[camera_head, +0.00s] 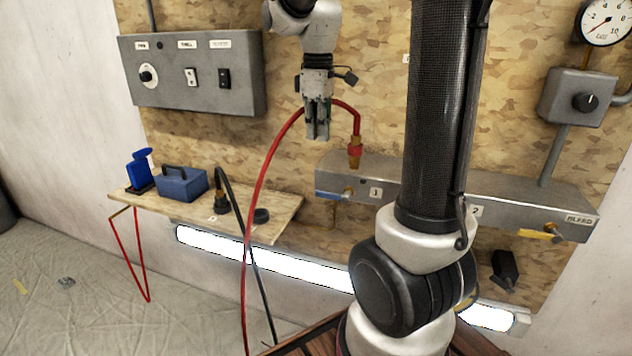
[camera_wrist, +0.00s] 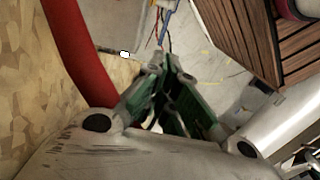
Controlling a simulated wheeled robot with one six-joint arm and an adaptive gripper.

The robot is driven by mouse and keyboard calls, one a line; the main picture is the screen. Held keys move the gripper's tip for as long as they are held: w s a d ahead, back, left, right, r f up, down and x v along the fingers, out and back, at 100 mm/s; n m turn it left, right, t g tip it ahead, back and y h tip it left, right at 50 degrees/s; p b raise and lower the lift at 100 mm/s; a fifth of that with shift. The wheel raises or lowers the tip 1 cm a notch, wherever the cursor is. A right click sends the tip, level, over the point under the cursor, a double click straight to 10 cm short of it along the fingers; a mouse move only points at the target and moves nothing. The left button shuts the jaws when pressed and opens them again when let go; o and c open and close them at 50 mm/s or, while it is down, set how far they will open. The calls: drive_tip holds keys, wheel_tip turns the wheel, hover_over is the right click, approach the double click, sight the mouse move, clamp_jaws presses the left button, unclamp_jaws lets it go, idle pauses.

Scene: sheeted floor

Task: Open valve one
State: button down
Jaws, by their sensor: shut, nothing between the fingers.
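Valve one is the blue lever (camera_head: 332,195) on the front left end of a grey manifold box (camera_head: 425,186), beside a label reading 1 (camera_head: 375,191). The lever lies about level and points left. A brass stem joins it to the box. My gripper (camera_head: 317,137) points down in front of the wood panel, above and a little left of the lever and apart from it. Its fingers are shut and empty. In the wrist view the fingertips (camera_wrist: 170,68) are close together, and I cannot clearly make out the lever there.
A red hose (camera_head: 264,175) loops behind my gripper to a brass fitting (camera_head: 354,158) on the manifold; it runs close by in the wrist view (camera_wrist: 75,55). A yellow lever (camera_head: 535,234) sits at right. A wooden shelf (camera_head: 275,212) holds a blue box (camera_head: 182,184).

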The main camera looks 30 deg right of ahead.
wheel_tip(320, 180, down, 14)
drive_tip(key=shift+r, duration=0.2)
drive_tip(key=shift+f, duration=0.1)
idle(0.5)
drive_tip(key=shift+w+f+g, duration=0.1)
drive_tip(key=shift+f+g, duration=0.05)
drive_tip(key=shift+g, duration=0.15)
drive_tip(key=shift+a+f+h, duration=0.1)
drive_tip(key=shift+h, duration=0.2)
drive_tip(key=shift+w+a+f+g+h, duration=0.15)
drive_tip(key=shift+f+g+h, duration=0.3)
drive_tip(key=shift+g, duration=0.25)
drive_tip(key=s+d+f+g+h, duration=0.2)
drive_tip(key=s+f+g+h, duration=0.1)
drive_tip(key=f+g+h, duration=0.5)
drive_tip(key=shift+s+d+f+g, duration=0.2)
drive_tip(key=shift+d+f+g, duration=0.15)
drive_tip(key=shift+f+g, duration=0.6)
drive_tip(key=shift+s, duration=0.15)
